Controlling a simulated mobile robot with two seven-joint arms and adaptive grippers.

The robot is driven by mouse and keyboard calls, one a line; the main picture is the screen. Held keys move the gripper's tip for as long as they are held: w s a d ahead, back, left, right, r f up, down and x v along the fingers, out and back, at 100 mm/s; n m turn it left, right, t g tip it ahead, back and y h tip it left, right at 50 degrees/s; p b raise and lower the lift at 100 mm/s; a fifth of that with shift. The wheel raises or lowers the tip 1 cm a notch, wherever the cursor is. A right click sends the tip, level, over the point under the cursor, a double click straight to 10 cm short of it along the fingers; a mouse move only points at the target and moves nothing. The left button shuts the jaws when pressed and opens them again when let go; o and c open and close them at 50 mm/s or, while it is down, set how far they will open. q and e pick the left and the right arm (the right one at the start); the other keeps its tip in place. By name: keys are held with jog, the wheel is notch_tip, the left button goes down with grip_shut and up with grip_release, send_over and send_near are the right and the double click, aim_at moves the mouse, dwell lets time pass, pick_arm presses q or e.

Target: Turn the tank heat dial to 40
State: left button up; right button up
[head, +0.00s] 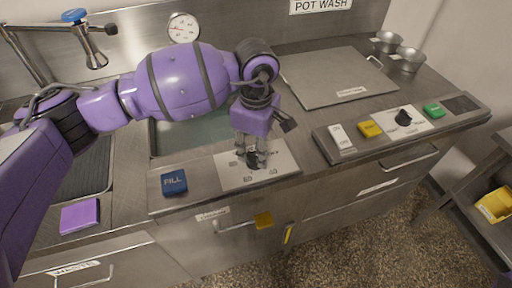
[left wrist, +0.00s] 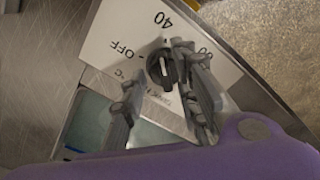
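The tank heat dial (left wrist: 157,68) is a small black knob on a white plate (left wrist: 100,38) with OFF, 40 and a partly covered higher number. A pale line runs across the knob; I cannot tell for sure which mark it points to. In the head view the plate (head: 282,166) sits on the front panel, and my left gripper (head: 251,160) hangs over it, hiding most of the knob. In the left wrist view my left gripper (left wrist: 160,100) is open, one finger overlapping the knob's right side, the other apart at lower left. My right gripper is not in view.
A blue FILL button (head: 174,182) is left of the plate. A second black dial (head: 403,117) sits on the right panel between yellow (head: 370,129) and green (head: 433,111) buttons. The tank (head: 190,134) lies behind the plate. A lid (head: 335,78) covers the counter at right.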

aim_at(256, 154)
pick_arm(q)
grip_shut()
jog(key=shift+f+m+b, duration=0.1)
jog(key=shift+m+b, duration=0.35)
jog(key=shift+m, duration=0.15)
jog(key=shift+d+m, duration=0.1)
jog(key=shift+m, duration=0.4)
jog(key=shift+o, duration=2.3)
grip_release()
jog(key=shift+r, duration=0.25)
notch_tip(256, 154, up, 12)
jog(key=shift+f, duration=0.15)
